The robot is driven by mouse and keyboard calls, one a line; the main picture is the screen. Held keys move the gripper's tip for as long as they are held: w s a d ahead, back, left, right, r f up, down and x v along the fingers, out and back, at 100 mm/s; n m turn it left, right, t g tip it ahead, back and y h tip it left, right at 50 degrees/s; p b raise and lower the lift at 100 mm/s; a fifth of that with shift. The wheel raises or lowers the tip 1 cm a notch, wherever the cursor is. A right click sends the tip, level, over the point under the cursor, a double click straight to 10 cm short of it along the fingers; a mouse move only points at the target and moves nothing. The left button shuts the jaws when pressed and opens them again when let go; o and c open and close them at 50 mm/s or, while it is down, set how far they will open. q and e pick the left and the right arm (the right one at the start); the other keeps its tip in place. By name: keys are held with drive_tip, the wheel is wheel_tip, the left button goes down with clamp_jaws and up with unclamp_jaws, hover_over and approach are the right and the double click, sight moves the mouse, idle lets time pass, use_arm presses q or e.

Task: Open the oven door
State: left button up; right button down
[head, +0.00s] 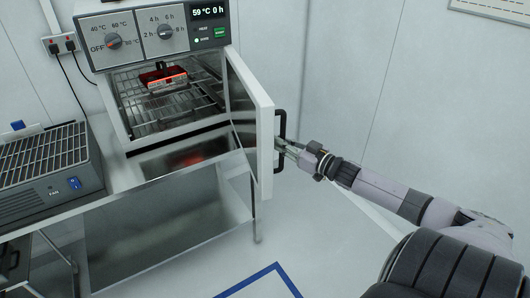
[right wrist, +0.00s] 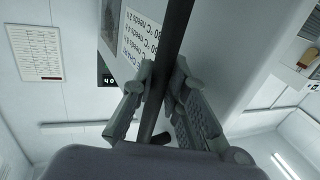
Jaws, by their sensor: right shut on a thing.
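The oven (head: 168,75) stands on a metal table, with a dial panel on top and wire racks inside. Its door (head: 262,135) is swung out to the right, standing open, and the interior shows. A black handle (head: 280,137) is on the door's outer face. My right gripper (head: 284,146) is at the handle's lower part. In the right wrist view, the right gripper (right wrist: 162,88) is shut on the dark bar of the handle (right wrist: 172,50). The door (right wrist: 215,45) fills the upper middle there. My left gripper is not in view.
A red-topped item (head: 163,79) sits on a rack inside the oven. A fan unit (head: 50,160) with a blue switch stands at the left. The metal table (head: 150,225) lies under the oven and door. The floor (head: 310,235) to the right has a blue line and looks clear.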

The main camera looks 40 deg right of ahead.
drive_tip(key=s+d+n+y+b, duration=0.1)
drive_tip(key=d+n+y+b, duration=0.1)
drive_tip(key=d, duration=0.6)
drive_tip(key=shift+s+r+g+y+b, duration=0.15)
drive_tip(key=shift+s+g+y+b, duration=0.25)
drive_tip(key=shift+b, duration=0.7)
drive_tip(key=shift+d, duration=0.1)
drive_tip(key=c, duration=2)
unclamp_jaws()
drive_tip(key=shift+c, duration=0.2)
drive_tip(key=o, duration=0.4)
drive_tip(key=shift+w, duration=0.2)
drive_tip(key=shift+o, duration=0.4)
drive_tip(key=shift+s, duration=0.1)
